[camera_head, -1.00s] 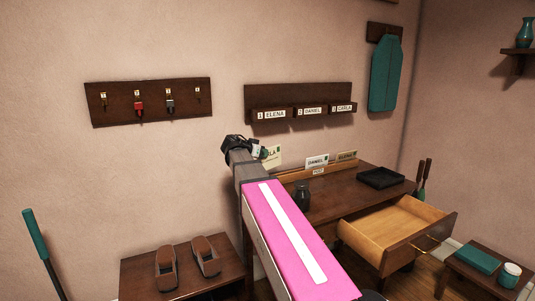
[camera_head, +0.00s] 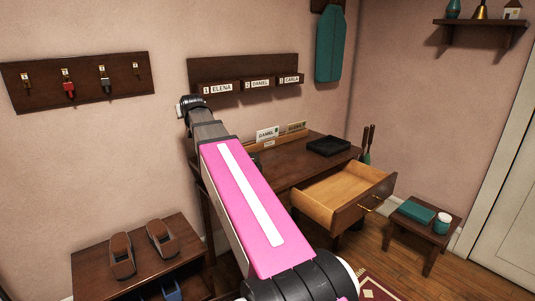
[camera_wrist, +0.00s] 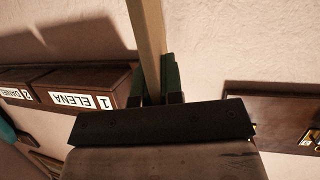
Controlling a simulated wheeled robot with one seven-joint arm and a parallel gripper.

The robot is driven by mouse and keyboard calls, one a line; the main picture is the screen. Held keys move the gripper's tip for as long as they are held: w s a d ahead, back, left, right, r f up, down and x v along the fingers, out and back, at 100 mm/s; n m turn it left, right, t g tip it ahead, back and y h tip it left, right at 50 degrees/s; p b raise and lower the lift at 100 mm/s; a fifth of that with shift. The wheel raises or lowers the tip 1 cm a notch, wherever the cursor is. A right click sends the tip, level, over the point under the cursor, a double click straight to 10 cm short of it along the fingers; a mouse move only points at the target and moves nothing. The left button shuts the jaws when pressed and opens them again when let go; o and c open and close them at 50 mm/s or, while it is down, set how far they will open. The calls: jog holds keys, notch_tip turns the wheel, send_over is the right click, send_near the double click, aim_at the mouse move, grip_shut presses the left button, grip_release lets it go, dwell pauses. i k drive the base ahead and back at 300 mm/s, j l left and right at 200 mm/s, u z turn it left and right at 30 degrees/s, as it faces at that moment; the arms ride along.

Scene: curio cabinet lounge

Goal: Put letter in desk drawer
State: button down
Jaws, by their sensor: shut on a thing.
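My gripper (camera_head: 188,104) is up near the wall, left of the label rack. In the wrist view, its dark fingers (camera_wrist: 155,88) are shut on a thin pale letter (camera_wrist: 147,35), seen edge-on. That letter's face does not show, and the head view hides the letter behind my arm. The desk drawer (camera_head: 372,205) is pulled out, and its visible inside is empty.
A wall rack (camera_head: 243,68) carries labels ELENA, DANIEL and CARLA. A key board (camera_head: 78,82) hangs to the left. A black tray (camera_head: 328,146) lies on the desk. A low bench (camera_head: 190,258) holds shoes. A small table (camera_head: 425,240) stands right of the drawer.

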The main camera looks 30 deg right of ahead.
aim_at(340, 192)
jog(key=k+l, duration=0.15)
jog(key=l, duration=0.25)
jog(key=k+l+u, duration=0.1)
jog(key=l, duration=0.35)
jog(key=k+l, duration=0.15)
jog(key=l, duration=0.25)
jog(key=k+l+u, duration=0.1)
jog(key=l, duration=0.3)
jog(key=k+l, duration=0.25)
jog(key=k+l+u, duration=0.1)
jog(key=l, duration=0.4)
jog(key=k, duration=0.05)
